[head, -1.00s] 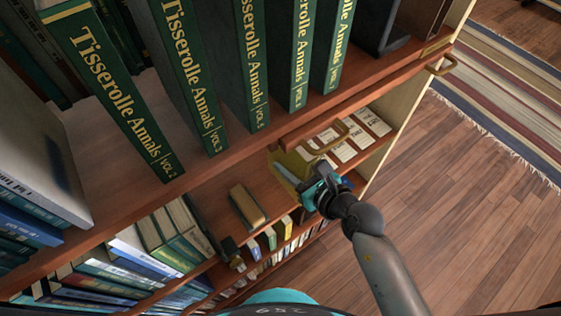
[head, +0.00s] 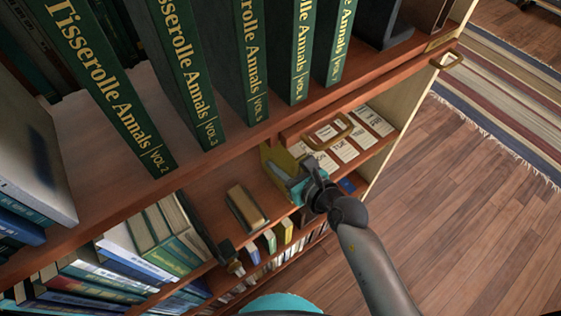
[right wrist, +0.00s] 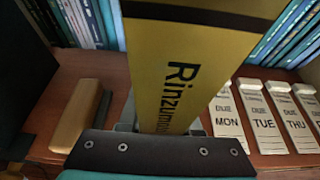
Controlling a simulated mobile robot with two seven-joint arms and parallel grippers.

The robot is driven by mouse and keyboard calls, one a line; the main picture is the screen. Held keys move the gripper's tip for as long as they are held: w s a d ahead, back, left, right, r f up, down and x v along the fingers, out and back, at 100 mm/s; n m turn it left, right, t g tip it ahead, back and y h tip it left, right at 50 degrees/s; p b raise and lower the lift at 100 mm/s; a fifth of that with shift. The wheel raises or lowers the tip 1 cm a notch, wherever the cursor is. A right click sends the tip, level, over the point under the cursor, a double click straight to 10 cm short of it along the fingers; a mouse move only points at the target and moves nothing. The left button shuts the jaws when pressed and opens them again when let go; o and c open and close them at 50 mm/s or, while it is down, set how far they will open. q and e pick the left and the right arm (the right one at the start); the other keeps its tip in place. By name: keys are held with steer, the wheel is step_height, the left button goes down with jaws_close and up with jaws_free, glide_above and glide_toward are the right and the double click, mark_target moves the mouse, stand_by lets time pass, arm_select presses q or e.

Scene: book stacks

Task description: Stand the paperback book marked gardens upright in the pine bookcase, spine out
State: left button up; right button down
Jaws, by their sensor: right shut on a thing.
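A yellow book (head: 278,160) is in my right gripper (head: 306,187), at the opening of the bookcase's lower shelf. In the right wrist view its yellow face (right wrist: 205,45) carries dark letters reading "Rinzumo…"; the rest of the wording is cut off, and I cannot read "gardens". My right gripper is shut on it, with the fingertips largely hidden. The bookcase (head: 100,222) has reddish-brown shelf boards and a pale end panel. The book stands between a tan block and the row of due-date cards. I cannot tell whether it touches the shelf.
Green Tisserolle Annals volumes (head: 180,70) fill the shelf above. The tan block (head: 246,207) lies left of the held book. White due-date cards (head: 345,150) lie to the right. Several books (head: 165,235) stand at lower left. The wooden floor (head: 460,220) at right is clear.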

steer(key=c, duration=1)
jaws_free()
steer(key=shift+f, duration=0.1)
steer(key=o, duration=0.3)
arm_select(q)
steer(key=shift+d, duration=0.3)
arm_select(e)
steer(key=shift+o, duration=0.5)
arm_select(q)
steer(key=shift+s, duration=0.1)
arm_select(e)
steer(key=shift+s+d+r, duration=0.15)
steer(key=shift+s+r, duration=0.05)
steer(key=shift+r, duration=0.05)
arm_select(q)
steer(key=s+d+r+p, duration=0.1)
steer(key=s+r+p, duration=0.1)
steer(key=p, duration=0.1)
steer(key=shift+s+d+r+g, duration=0.2)
steer(key=shift+d+r+g, duration=0.1)
steer(key=shift+d+r, duration=0.05)
arm_select(e)
steer(key=v, duration=1.1)
steer(key=shift+s, duration=0.2)
